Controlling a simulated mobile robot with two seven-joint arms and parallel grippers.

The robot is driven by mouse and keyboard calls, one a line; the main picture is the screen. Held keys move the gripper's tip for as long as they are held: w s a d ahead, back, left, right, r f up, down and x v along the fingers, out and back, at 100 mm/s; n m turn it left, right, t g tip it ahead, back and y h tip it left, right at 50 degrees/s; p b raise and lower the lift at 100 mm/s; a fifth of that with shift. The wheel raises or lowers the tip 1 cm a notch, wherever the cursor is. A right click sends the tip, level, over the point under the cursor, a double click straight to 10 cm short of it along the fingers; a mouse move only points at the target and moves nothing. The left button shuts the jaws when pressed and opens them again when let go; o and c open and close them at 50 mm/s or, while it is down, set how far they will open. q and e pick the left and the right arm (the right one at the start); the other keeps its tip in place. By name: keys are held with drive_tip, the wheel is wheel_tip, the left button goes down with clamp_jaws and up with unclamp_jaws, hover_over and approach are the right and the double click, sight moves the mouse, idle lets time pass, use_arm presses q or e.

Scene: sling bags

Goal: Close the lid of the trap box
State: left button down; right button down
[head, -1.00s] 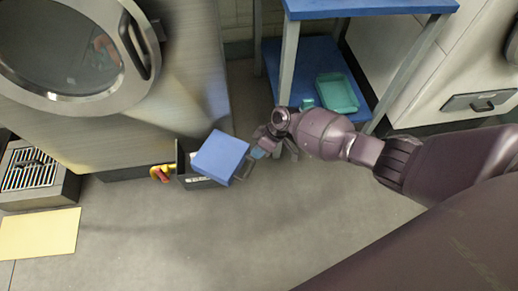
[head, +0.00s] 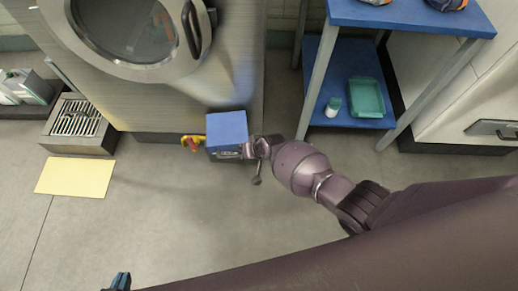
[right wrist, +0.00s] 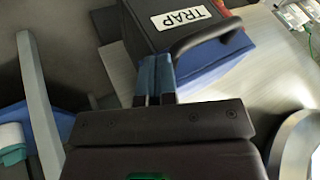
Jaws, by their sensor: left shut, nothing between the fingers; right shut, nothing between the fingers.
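The trap box (head: 230,154) is a dark box on the floor against the steel machine. Its blue lid (head: 227,127) lies over its top in the head view; I cannot tell whether it sits fully flush. In the right wrist view the dark box (right wrist: 152,38) shows a white TRAP label and a dark handle, with the blue lid (right wrist: 232,50) beside them. My right gripper (right wrist: 155,80) is shut and empty, its blue fingertips close to the box; contact is unclear. In the head view its fingers are mostly hidden at the box's right side. My left gripper (head: 121,281) is shut at the bottom edge, far from the box.
A red and yellow object (head: 193,142) lies left of the box. A blue shelf table (head: 345,122) with a teal tray (head: 366,98) stands to the right. A yellow mat (head: 75,177) lies on the left floor. The floor in front of the box is clear.

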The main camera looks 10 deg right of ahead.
sight(228, 136)
drive_tip(key=shift+w+a+m, duration=0.25)
drive_tip(key=shift+a, duration=0.55)
drive_tip(key=shift+w+a+m, duration=0.2)
drive_tip(key=shift+a+m, duration=0.05)
drive_tip(key=shift+a, duration=0.6)
use_arm(q)
drive_tip(key=shift+d+r, duration=0.1)
